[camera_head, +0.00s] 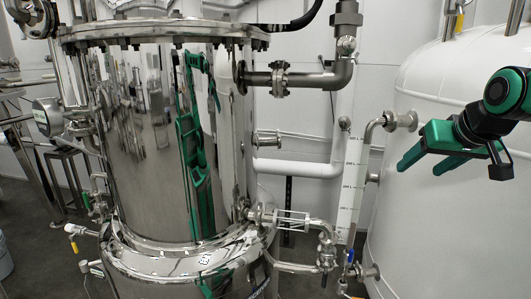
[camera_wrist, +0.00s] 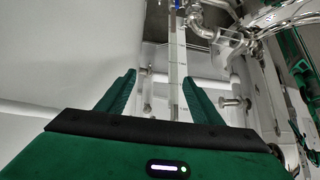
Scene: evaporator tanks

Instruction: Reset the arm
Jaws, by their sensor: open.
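My gripper (camera_head: 422,162) is green and black and hangs in the upper right of the head view, in front of the white tank (camera_head: 420,215). Its two fingers are spread apart with nothing between them. In the wrist view my gripper's fingers (camera_wrist: 160,92) also stand apart and empty. Beyond them show a level gauge strip (camera_wrist: 177,65) and metal pipe fittings. The gripper appears clear of the pipes, though the exact gap to the white tank cannot be told.
A large polished steel tank (camera_head: 150,150) fills the left and middle of the head view. Steel pipes with a valve (camera_head: 326,255) and a vertical gauge (camera_head: 351,190) stand between the tanks. A white pipe (camera_head: 300,168) runs along the wall. Grey floor shows at lower left.

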